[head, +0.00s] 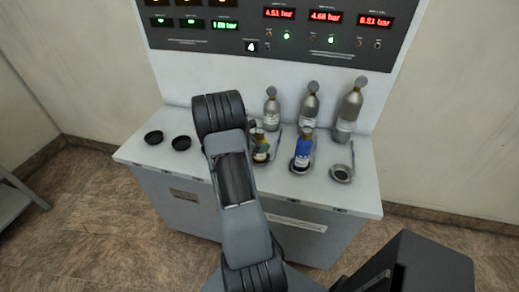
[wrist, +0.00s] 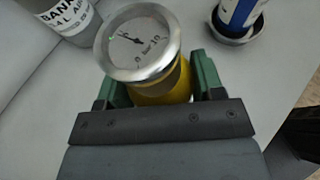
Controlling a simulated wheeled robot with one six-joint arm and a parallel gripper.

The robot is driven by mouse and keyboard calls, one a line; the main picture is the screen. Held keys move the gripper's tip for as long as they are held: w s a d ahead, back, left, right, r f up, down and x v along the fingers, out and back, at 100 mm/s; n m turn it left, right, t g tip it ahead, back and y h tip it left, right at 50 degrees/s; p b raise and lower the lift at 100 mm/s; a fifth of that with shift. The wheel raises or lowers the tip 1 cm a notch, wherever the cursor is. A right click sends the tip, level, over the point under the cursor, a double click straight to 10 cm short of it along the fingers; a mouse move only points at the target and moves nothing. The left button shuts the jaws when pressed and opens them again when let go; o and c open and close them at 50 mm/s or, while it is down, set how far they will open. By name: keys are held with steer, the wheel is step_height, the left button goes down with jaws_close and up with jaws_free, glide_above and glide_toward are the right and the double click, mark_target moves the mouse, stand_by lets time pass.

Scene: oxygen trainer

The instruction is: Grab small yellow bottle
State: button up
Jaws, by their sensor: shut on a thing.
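The small yellow bottle (wrist: 167,84) stands between the two green fingers of my gripper (wrist: 158,78) in the wrist view. A round dial gauge (wrist: 138,42) sits on its top. My gripper is shut on the yellow bottle. In the head view the yellow bottle (head: 261,148) shows only in part at the front of the bench, beside my arm. My arm hides most of my gripper there, and the bottle's base is hidden in the wrist view.
A blue bottle (head: 303,150) stands in a dark cup to the right. Grey bottles (head: 271,109), (head: 309,108), (head: 349,113) stand behind. An empty cup (head: 341,173) is at the right. Two dark cups (head: 154,137), (head: 181,143) sit on the clear left side of the bench (head: 135,155).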

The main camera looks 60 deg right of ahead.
steer(key=shift+c, duration=1.3)
steer(key=shift+r, duration=0.1)
